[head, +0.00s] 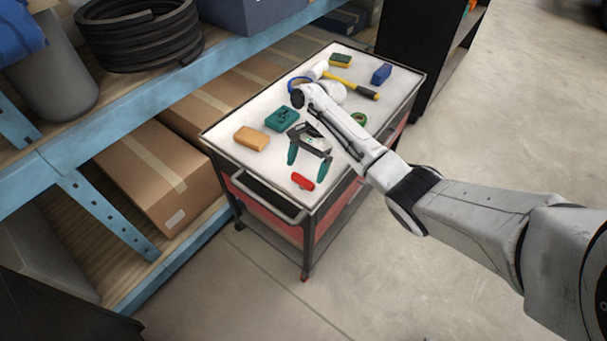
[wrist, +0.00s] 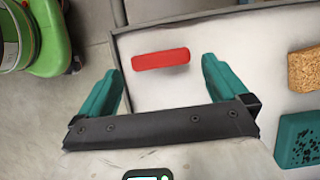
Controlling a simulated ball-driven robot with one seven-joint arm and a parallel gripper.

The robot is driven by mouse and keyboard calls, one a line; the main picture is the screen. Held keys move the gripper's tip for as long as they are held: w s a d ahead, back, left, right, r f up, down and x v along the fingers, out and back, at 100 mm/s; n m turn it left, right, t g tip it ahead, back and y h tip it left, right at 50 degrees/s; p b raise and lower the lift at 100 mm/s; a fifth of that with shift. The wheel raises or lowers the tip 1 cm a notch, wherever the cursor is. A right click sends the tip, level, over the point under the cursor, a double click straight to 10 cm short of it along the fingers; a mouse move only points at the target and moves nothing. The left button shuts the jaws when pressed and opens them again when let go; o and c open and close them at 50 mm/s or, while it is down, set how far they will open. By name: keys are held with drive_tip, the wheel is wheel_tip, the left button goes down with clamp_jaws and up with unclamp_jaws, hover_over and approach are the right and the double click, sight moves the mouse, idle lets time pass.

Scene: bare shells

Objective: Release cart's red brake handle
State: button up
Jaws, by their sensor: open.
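The red brake handle (head: 303,181) is a short red bar at the near right corner of the cart's pale top (head: 222,137). In the wrist view the red brake handle (wrist: 160,59) lies roughly crosswise, ahead of the gripper and between the lines of its two teal fingers. My gripper (head: 308,163) is open and empty, pointing down over the near part of the cart top, just behind the handle in the head view. Its fingers (wrist: 160,68) appear apart from the handle; the height gap is hard to tell.
On the cart top are an orange-tan block (head: 252,138), a teal block (head: 281,119), a yellow-handled hammer (head: 352,87), a blue block (head: 381,74) and a green-yellow sponge (head: 340,60). A blue shelf with cardboard boxes (head: 157,172) stands left.

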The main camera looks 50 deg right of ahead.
sight(303, 179)
drive_tip(key=shift+x, duration=1.75)
drive_tip(key=shift+c, duration=0.5)
drive_tip(key=c, duration=0.7)
